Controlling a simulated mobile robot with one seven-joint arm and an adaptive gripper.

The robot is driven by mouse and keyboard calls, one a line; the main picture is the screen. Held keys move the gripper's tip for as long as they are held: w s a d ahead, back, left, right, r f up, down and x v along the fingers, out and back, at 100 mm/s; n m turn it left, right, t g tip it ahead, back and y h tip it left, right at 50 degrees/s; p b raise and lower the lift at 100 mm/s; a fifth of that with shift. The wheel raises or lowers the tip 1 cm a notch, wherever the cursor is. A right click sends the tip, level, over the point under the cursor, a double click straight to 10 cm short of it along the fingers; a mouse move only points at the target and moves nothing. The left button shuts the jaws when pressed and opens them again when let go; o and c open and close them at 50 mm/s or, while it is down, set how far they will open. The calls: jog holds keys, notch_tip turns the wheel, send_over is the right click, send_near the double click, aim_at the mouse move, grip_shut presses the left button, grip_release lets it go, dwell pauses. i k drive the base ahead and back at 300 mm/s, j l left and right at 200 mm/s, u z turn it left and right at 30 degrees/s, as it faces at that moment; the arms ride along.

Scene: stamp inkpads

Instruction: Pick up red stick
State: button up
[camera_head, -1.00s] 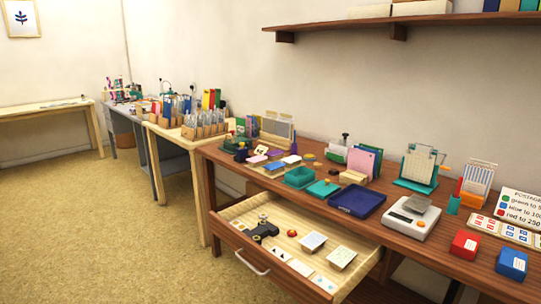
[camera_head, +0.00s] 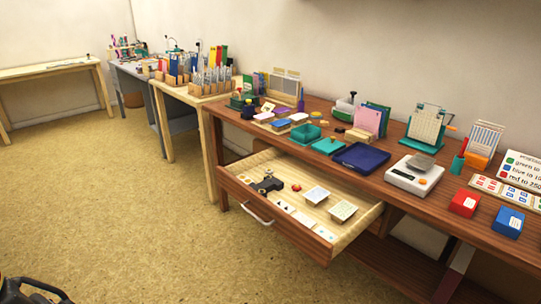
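A thin red stick (camera_head: 463,147) appears to stand in a small teal cup (camera_head: 457,164) on the wooden workbench, right of centre in the head view. Only its upper part shows above the cup's rim, and it is very small in the picture.
The workbench (camera_head: 398,206) carries a white scale (camera_head: 414,179), a navy tray (camera_head: 360,157), a red box (camera_head: 464,202) and a blue box (camera_head: 508,222). An open drawer (camera_head: 255,198) juts out from its front. The floor (camera_head: 120,220) before it is clear.

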aim_at(465, 143)
jog(key=i+l+z, duration=0.15)
jog(key=l, duration=0.3)
jog(key=i+l+z, duration=0.15)
jog(key=l, duration=0.3)
jog(key=i+l+z, duration=0.1)
jog(key=i+l, duration=0.25)
jog(key=i+l+z, duration=0.15)
jog(key=l, duration=0.25)
jog(key=i+u, duration=0.1)
jog(key=u, duration=1.55)
jog(key=z, duration=1.35)
